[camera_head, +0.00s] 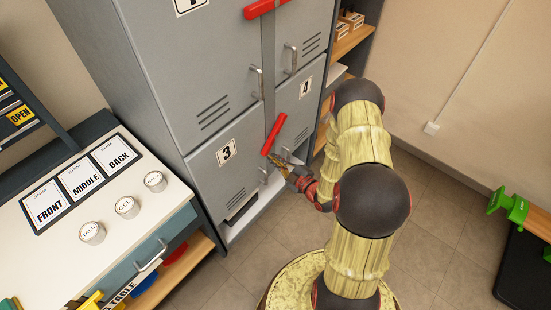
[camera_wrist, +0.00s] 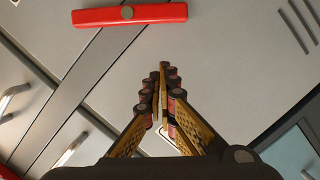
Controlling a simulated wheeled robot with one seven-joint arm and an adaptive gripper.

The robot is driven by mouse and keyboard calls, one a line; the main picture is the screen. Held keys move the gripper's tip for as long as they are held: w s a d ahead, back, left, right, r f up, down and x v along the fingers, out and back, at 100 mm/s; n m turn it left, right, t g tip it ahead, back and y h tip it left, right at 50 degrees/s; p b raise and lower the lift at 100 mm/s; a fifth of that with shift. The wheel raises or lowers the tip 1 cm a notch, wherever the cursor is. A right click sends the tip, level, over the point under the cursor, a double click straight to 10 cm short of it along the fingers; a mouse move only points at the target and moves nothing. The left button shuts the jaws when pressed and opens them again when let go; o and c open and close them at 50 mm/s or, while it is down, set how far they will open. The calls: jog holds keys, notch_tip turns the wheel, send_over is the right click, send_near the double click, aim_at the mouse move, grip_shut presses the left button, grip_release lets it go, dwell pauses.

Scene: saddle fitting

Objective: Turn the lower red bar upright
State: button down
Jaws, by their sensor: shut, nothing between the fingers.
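The lower red bar (camera_head: 274,134) sits on the grey strip between the locker doors, beside door 3. It is tilted, its top leaning right and its lower end left. In the wrist view a red bar (camera_wrist: 160,13), apparently this one, lies at an angle across the grey strip, with a round pivot at its middle. My gripper (camera_head: 275,160) is close to the bar's lower end in the head view; contact cannot be told. In the wrist view my gripper (camera_wrist: 162,72) has its fingers together and empty, apart from the bar in the picture.
An upper red bar (camera_head: 264,8) is higher on the same strip. Door handles (camera_head: 291,60) stick out nearby. A counter (camera_head: 150,215) with labelled jars stands left. Shelves are right of the lockers. The floor (camera_head: 450,205) at right is partly clear.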

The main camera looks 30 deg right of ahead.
aim_at(274, 135)
jog(key=x, duration=0.2)
jog(key=b+x, duration=0.1)
jog(key=x, duration=0.2)
jog(key=b+x, duration=0.1)
jog(key=x, duration=0.2)
jog(key=shift+d+f, duration=0.1)
jog(key=shift+f, duration=0.15)
jog(key=shift+w+d+f+b, duration=0.2)
jog(key=shift+d+f+b, duration=0.15)
jog(key=shift+d+f, duration=0.55)
jog(key=shift+w+d+f, duration=0.15)
jog(key=shift+d+f, duration=0.1)
jog(key=shift+d, duration=0.2)
